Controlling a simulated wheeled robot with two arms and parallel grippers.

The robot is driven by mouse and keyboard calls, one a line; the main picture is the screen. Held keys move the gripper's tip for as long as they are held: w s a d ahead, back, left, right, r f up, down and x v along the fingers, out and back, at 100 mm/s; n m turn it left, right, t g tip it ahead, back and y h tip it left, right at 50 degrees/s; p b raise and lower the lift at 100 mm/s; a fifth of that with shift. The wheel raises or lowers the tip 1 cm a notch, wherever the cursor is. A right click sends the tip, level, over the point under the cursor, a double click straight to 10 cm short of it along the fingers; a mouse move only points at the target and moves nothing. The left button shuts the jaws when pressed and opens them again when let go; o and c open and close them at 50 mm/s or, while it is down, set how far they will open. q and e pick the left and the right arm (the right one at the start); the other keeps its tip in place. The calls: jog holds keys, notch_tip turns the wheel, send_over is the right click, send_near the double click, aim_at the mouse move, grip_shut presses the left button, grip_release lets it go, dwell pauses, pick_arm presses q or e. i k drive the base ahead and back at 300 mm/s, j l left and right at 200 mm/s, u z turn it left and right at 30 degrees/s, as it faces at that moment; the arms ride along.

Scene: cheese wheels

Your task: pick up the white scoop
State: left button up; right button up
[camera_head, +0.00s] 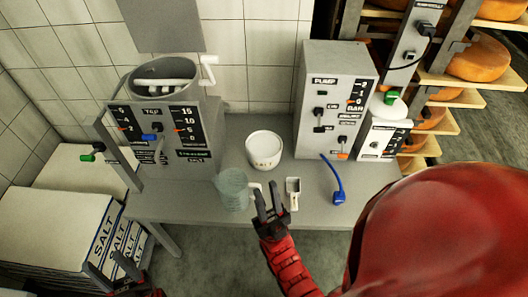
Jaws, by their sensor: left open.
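The white scoop (293,188) lies on the grey table near its front edge, its dark-edged bowl towards the back. My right gripper (267,190) is just left of the scoop, between it and the clear jug. Its two dark fingers are apart with nothing visible between them, and I cannot tell how high above the table they are. My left gripper (107,262) is at the bottom left, away from the table, in front of the salt bags. Its fingers are spread and empty.
A clear jug (232,188) stands left of the scoop, a white pot (264,149) behind. A blue tool (334,182) lies to the right. Control machines (335,95) stand on the table (190,205). Salt bags (75,225) are stacked left; cheese wheels (478,58) sit on shelves at right.

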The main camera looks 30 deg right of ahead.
aim_at(293, 186)
jog(key=z, duration=1.15)
jog(key=l+u, duration=0.15)
jog(key=u, duration=0.45)
jog(key=l+u, duration=0.2)
jog(key=l, duration=0.15)
jog(key=k+l+u, duration=0.15)
jog(key=l, duration=0.2)
jog(key=k+l+u, duration=0.2)
jog(key=l, duration=0.15)
jog(key=l+u, duration=0.2)
jog(key=l, duration=0.15)
jog(key=k+l, duration=0.15)
jog(key=l, duration=0.2)
jog(key=k+l, duration=0.1)
jog(key=l, duration=0.3)
jog(key=i, duration=0.45)
